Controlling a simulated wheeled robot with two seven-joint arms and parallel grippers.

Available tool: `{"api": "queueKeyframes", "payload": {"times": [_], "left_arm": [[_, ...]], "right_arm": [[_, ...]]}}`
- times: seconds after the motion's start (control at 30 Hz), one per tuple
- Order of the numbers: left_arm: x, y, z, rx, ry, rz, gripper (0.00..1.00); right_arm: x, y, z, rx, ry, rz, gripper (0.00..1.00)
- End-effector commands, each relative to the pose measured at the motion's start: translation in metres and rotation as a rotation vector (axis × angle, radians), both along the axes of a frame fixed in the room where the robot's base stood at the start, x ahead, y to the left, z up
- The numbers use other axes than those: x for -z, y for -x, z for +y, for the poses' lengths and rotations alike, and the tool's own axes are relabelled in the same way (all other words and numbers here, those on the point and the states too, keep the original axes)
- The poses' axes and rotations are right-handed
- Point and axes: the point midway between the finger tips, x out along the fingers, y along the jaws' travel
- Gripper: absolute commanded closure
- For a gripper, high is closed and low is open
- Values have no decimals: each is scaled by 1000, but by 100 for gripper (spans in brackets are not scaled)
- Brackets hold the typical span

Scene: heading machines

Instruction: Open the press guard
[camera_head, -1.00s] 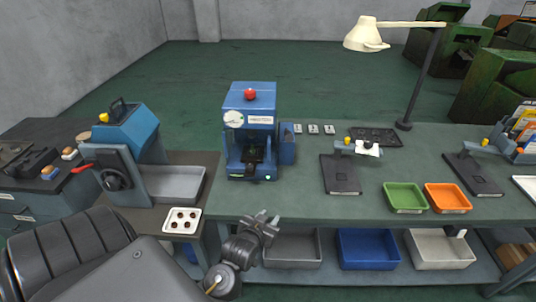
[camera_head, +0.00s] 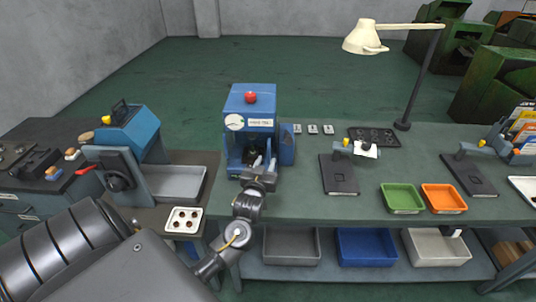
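The press (camera_head: 252,106) is a blue machine with a red knob on top, a round dial and a white label. It stands on the green bench at the left. Its front opening is dark and partly hidden by my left gripper. I cannot make out a separate guard clearly; a blue panel (camera_head: 287,146) stands at the press's right side. My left gripper (camera_head: 264,164) is at the front of the press opening, its fingers pointing into it. The fingers look apart, with nothing seen between them. Contact with the press cannot be told. My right gripper is not in view.
A lamp (camera_head: 366,37) stands at the back of the bench (camera_head: 310,190). Green (camera_head: 404,197) and orange (camera_head: 444,197) trays lie at the right, with dark plates beyond. A blue lever machine (camera_head: 128,130) and a white tray (camera_head: 184,219) stand left. Bins sit on the shelf below.

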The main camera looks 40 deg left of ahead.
Motion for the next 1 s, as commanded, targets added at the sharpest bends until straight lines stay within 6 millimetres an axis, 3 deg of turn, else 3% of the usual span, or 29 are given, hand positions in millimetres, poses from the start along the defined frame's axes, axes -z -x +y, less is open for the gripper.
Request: {"api": "queueKeyframes", "payload": {"times": [0.23, 0.6, 0.87, 1.0], "left_arm": [[-1, -27, 14, 0, 0, 0, 67], [1, -32, 16, 0, 1, 0, 67], [1, -32, 16, 0, 1, 0, 100], [1, -32, 16, 0, 1, 0, 100]], "right_arm": [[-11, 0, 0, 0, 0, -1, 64], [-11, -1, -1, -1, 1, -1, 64], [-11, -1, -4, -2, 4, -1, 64], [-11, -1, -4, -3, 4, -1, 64]]}}
